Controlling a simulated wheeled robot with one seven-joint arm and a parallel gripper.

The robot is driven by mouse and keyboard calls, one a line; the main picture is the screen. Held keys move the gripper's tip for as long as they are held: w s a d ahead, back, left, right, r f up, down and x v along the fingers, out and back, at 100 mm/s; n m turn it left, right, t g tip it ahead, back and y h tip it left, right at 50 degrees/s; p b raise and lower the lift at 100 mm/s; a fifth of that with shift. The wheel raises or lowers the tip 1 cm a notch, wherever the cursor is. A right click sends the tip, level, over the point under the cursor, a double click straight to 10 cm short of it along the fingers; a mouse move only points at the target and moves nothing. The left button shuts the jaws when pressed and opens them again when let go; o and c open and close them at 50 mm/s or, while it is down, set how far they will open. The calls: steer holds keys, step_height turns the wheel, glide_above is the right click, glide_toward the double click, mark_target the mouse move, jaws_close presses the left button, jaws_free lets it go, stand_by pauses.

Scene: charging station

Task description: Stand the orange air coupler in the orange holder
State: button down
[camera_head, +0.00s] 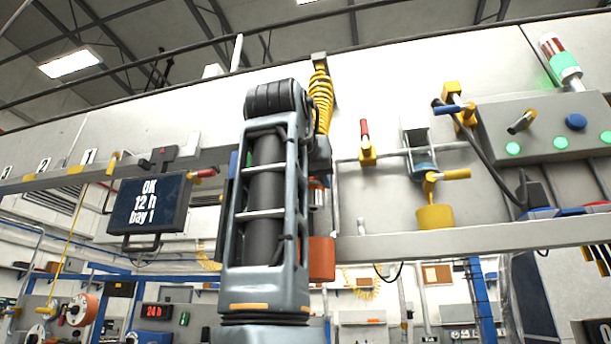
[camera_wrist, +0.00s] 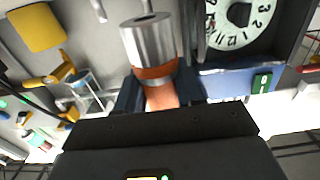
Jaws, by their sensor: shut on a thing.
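The air coupler (camera_wrist: 148,42), a silver cylinder with an orange band and orange lower body, shows in the wrist view. My gripper (camera_wrist: 160,93) is shut on its orange body, with one dark finger on each side. The silver end points away from the gripper and is clear of the fingers. In the head view, the orange holder (camera_head: 322,260) is a cup below the rail, partly hidden by my arm. My arm also hides most of the gripper and coupler there. I cannot make out the holder in the wrist view.
A yellow coiled hose (camera_head: 320,98) hangs close beside my arm. A yellow cup (camera_head: 435,217) is to the right, with a yellow hook above it. A dark screen (camera_head: 148,204) is at left, and a grey control box (camera_head: 545,130) at right. A round dial (camera_wrist: 238,22) is near the coupler.

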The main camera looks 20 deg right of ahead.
steer(key=shift+f, duration=0.1)
steer(key=shift+f+b, duration=3.25)
steer(key=shift+f, duration=2.05)
steer(key=shift+f, duration=0.15)
